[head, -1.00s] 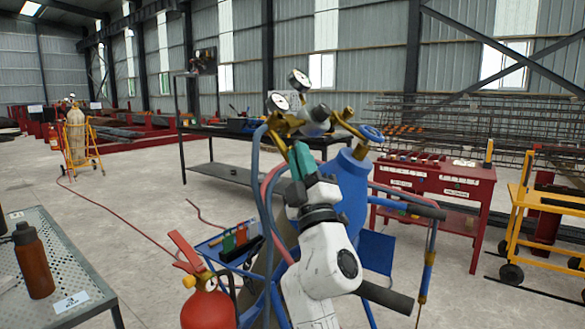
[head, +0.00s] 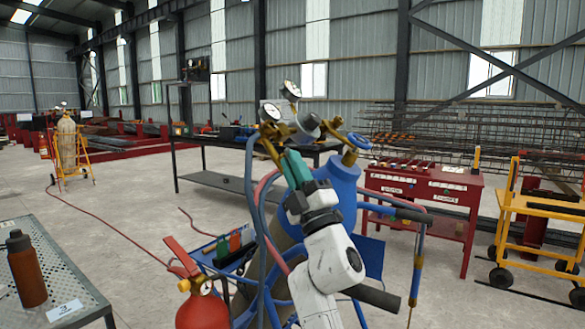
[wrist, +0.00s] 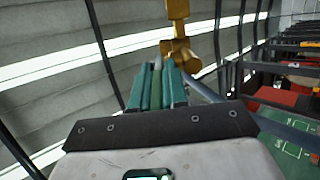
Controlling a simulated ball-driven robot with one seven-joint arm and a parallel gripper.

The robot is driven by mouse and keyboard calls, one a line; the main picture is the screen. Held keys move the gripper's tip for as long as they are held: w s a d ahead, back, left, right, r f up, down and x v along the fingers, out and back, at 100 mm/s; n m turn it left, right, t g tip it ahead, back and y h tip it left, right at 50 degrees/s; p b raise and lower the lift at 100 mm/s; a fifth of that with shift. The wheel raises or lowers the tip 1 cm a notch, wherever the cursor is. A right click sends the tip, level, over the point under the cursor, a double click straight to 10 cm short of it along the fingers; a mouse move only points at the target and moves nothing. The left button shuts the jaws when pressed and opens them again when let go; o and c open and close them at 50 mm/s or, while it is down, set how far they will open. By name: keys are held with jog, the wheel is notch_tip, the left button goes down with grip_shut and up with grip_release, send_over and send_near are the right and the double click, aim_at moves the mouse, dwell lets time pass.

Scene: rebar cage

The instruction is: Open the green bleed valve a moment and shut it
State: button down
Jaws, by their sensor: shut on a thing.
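The green bleed valve's lever (wrist: 156,88) shows in the wrist view as a dull green strip between my two teal fingers, below a brass fitting (wrist: 180,52). My gripper (head: 294,160) is shut on it. In the head view the gripper reaches up to the brass regulator (head: 277,131) with its round gauges (head: 271,110). The fingers and regulator hide the lever there, and I cannot tell its angle.
A blue-topped cylinder (head: 340,182) with a blue handwheel (head: 359,141) stands right beside my gripper. Hoses (head: 251,190) hang at the left. A red fire extinguisher (head: 203,306) is in front. A red cabinet (head: 424,190) stands behind at the right.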

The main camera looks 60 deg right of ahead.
jog(key=c, duration=1.5)
grip_release()
jog(key=b+v, duration=0.2)
jog(key=v, duration=0.8)
jog(key=shift+s+a+f+b, duration=0.2)
jog(key=shift+f+b, duration=0.1)
jog(key=shift+b, duration=0.1)
